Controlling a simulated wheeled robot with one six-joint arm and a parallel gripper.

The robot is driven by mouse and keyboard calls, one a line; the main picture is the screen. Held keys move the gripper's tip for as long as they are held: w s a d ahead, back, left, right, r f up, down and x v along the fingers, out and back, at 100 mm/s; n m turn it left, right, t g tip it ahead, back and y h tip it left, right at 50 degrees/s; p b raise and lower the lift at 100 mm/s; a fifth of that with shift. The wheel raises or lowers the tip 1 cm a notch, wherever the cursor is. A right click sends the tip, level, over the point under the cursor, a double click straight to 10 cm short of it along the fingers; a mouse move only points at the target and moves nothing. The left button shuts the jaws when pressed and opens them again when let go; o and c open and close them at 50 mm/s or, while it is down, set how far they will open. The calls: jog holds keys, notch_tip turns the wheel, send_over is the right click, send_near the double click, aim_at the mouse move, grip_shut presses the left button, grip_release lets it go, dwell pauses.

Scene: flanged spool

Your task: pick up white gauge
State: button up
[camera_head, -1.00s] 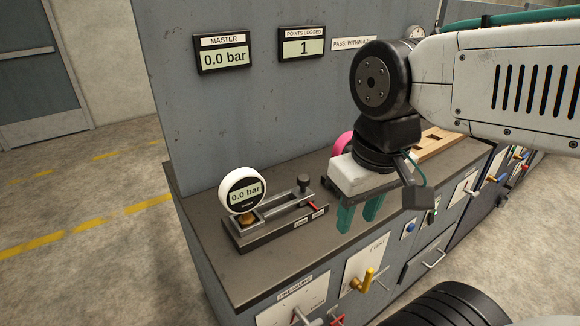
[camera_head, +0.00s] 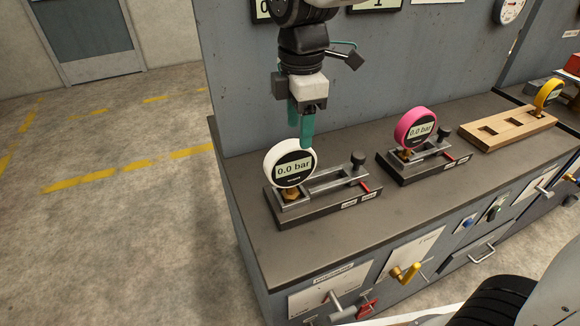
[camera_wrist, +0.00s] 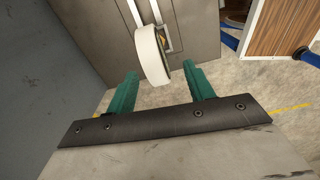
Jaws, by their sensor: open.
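The white gauge (camera_head: 289,163) stands upright on a brass fitting at the left end of a dark clamp fixture (camera_head: 330,197). Its display reads 0.0 bar. My gripper (camera_head: 305,143) points down with its green fingers just above and behind the gauge's upper right edge. In the wrist view the white gauge (camera_wrist: 152,54) shows edge-on, ahead of and between the two open fingers of my gripper (camera_wrist: 163,80). The gap between the fingers looks empty.
A pink gauge (camera_head: 415,128) stands in a second fixture to the right. A grey wall panel (camera_head: 240,100) rises behind the bench. The bench front has levers, including a yellow one (camera_head: 405,272).

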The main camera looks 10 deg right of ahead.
aim_at(291, 145)
jog(key=shift+w+a+f+n, duration=0.25)
jog(key=shift+a+f+n, duration=0.15)
jog(key=shift+a, duration=0.2)
jog(key=shift+a+f, duration=0.15)
jog(key=shift+f, duration=0.15)
jog(key=f, duration=0.7)
jog(key=shift+w, duration=0.25)
grip_shut()
jog(key=shift+r, duration=0.1)
